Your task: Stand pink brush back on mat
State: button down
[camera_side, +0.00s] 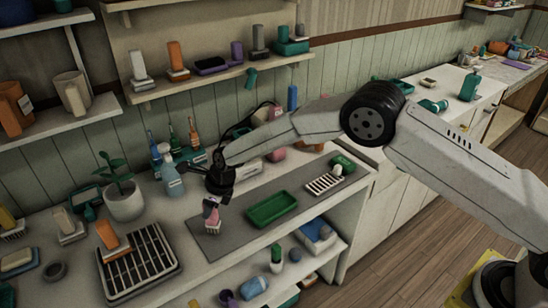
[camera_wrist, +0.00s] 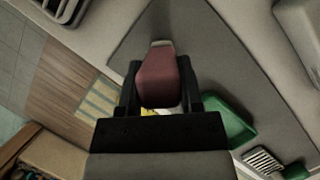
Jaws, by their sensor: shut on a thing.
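My gripper (camera_side: 217,186) is shut on the pink brush (camera_side: 211,212), which hangs below the fingers over the left end of the grey mat (camera_side: 256,215). In the side view the brush looks roughly upright, with its pale bristle end down near the mat. I cannot tell whether it touches the mat. In the wrist view the pink brush (camera_wrist: 158,77) shows between the two dark fingers (camera_wrist: 160,95), and the mat (camera_wrist: 190,30) spreads behind it.
A green tray (camera_side: 271,208) lies on the mat to the right of the brush. A white slotted dish (camera_side: 323,183) is farther right. A black rack (camera_side: 138,262) with an orange brush (camera_side: 108,236) stands left of the mat.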

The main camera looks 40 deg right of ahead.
jog(key=shift+f, duration=0.35)
dwell(0.3)
jog(key=shift+c, duration=0.9)
grip_release()
jog(key=shift+r, duration=0.1)
jog(key=v, duration=0.7)
jog(key=shift+d+r, duration=0.2)
jog(key=shift+r, duration=0.05)
jog(key=shift+s+r, duration=0.1)
jog(key=shift+v, duration=2.15)
